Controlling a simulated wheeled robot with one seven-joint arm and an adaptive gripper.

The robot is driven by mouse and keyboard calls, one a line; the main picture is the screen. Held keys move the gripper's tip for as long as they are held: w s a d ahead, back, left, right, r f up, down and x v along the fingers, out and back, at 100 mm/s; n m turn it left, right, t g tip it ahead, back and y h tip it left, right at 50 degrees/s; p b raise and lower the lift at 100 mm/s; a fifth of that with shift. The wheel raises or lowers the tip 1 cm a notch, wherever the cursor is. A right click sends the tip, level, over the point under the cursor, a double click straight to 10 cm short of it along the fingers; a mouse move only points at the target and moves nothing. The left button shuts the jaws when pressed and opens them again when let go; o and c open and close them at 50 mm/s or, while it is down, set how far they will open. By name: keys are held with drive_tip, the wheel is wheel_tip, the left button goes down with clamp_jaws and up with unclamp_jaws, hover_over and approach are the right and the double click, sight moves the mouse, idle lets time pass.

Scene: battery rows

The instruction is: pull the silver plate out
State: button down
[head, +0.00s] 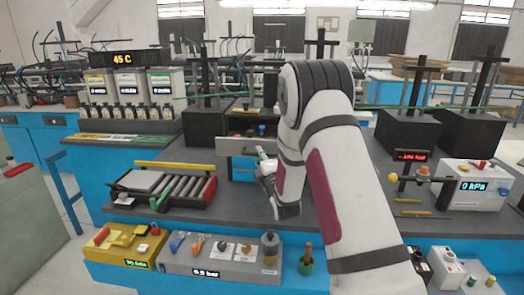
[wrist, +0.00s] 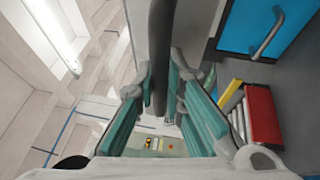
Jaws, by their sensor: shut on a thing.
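The silver plate (head: 236,146) is a long, flat, light-grey strip standing on edge at the front of a dark block in the head view. My gripper (head: 262,153) is at its right part, with the arm reaching in from the right and hiding what lies behind. In the wrist view, my gripper's teal-padded fingers (wrist: 165,105) stand on both sides of a dark, narrow strip (wrist: 160,55), which looks like the plate seen nearly edge-on. The gripper is shut on the plate. The exact contact at the fingertips is hard to make out.
Control boxes (head: 225,262) line the front edge. A black stand with a red display (head: 411,155) and a white gauge box (head: 477,185) are at right. Bare grey bench top (head: 235,205) lies before the plate.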

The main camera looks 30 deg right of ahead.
idle(0.3)
drive_tip(key=c, duration=1.9)
unclamp_jaws()
drive_tip(key=shift+s, duration=0.1)
drive_tip(key=v, duration=1.2)
